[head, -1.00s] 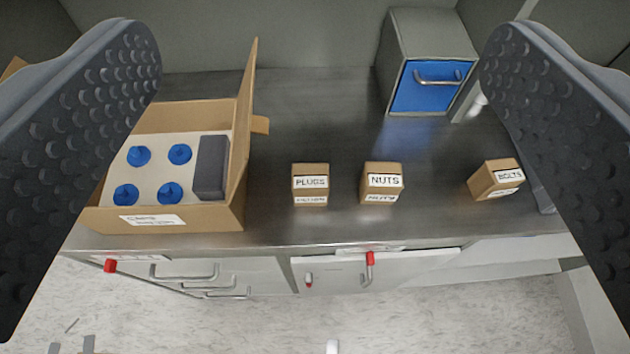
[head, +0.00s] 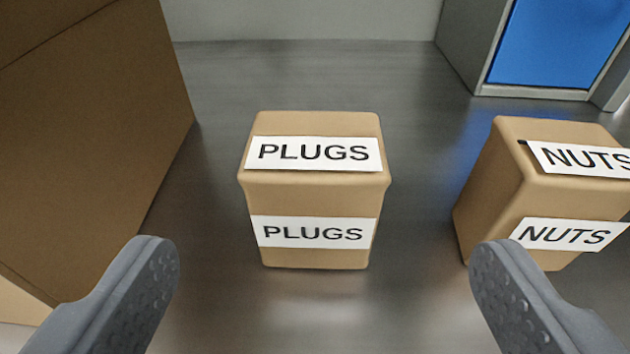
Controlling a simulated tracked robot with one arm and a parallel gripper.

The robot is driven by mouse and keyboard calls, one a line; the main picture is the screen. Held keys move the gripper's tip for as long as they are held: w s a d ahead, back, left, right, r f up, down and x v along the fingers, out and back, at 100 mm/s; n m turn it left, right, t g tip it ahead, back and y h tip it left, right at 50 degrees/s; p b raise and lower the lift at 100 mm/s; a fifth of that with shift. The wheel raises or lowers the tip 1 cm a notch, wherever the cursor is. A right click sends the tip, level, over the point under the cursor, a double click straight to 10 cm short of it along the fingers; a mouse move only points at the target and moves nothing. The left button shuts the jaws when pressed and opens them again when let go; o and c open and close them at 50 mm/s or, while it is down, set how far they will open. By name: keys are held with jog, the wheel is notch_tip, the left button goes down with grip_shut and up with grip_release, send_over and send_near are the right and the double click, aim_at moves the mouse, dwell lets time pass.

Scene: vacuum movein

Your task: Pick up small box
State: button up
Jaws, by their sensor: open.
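A small tan box labelled PLUGS (head: 314,205) stands upright on the grey metal counter, near the middle of the view. A second small box labelled NUTS (head: 545,195) stands to its right, partly cut off by the picture's edge. My gripper (head: 320,265) is open and empty. Its two grey fingers are wide apart at the lower left and lower right, on the near side of the PLUGS box, which lies between them in the picture. Neither finger appears to touch it. The right fingertip overlaps the lower front of the NUTS box in the picture; I cannot tell whether they touch.
A large cardboard carton (head: 90,130) stands at the left, close to the left finger. A grey cabinet with a blue front (head: 555,45) stands at the back right. The counter (head: 310,80) is clear behind the PLUGS box.

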aim_at(325, 203)
jog(key=x, duration=0.5)
jog(key=shift+f+b, duration=0.1)
jog(key=shift+b, duration=0.3)
jog(key=shift+b+x, duration=0.8)
jog(key=shift+x, duration=2.1)
jog(key=shift+a, duration=0.15)
jog(key=c, duration=1.2)
